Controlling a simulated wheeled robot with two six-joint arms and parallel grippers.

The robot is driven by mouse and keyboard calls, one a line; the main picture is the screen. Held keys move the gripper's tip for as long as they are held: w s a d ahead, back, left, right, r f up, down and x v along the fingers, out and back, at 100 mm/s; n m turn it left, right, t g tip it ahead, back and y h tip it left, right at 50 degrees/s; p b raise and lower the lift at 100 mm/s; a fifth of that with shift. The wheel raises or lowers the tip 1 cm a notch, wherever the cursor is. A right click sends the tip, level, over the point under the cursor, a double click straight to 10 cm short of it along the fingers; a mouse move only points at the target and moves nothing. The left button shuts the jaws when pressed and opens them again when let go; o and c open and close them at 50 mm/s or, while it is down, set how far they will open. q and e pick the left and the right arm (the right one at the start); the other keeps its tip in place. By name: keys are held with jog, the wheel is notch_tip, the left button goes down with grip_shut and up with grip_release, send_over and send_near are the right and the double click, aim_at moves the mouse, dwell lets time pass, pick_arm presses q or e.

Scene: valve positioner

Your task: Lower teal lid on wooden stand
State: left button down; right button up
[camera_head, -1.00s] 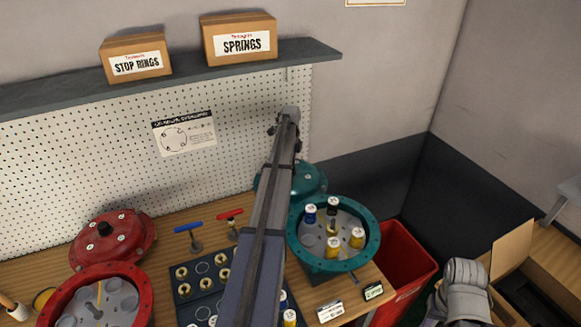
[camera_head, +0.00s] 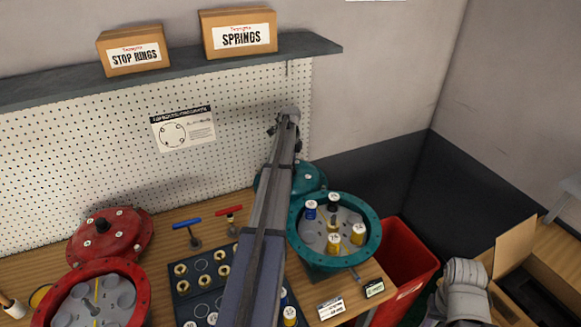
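The teal lid (camera_head: 311,178) is a domed, flanged cover with bolts, behind the teal housing at the back of the bench. One of my arms rises from the bottom centre up to the pegboard. Neither gripper's fingers can be seen.
A red lid (camera_head: 108,236) and an open red housing (camera_head: 142,290) are at left. A red bin (camera_head: 407,265) stands at right. A shelf (camera_head: 180,82) overhangs the pegboard.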

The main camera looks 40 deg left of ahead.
pick_arm(q)
jog(key=shift+f+b, duration=0.4)
jog(key=shift+f, duration=0.05)
jog(key=c, duration=0.6)
grip_release()
jog(key=shift+r, duration=0.15)
jog(key=shift+o, duration=1.3)
jog(key=shift+r, duration=0.1)
notch_tip(320, 180, up, 8)
jog(key=p, duration=0.8)
jog(key=shift+f, duration=0.2)
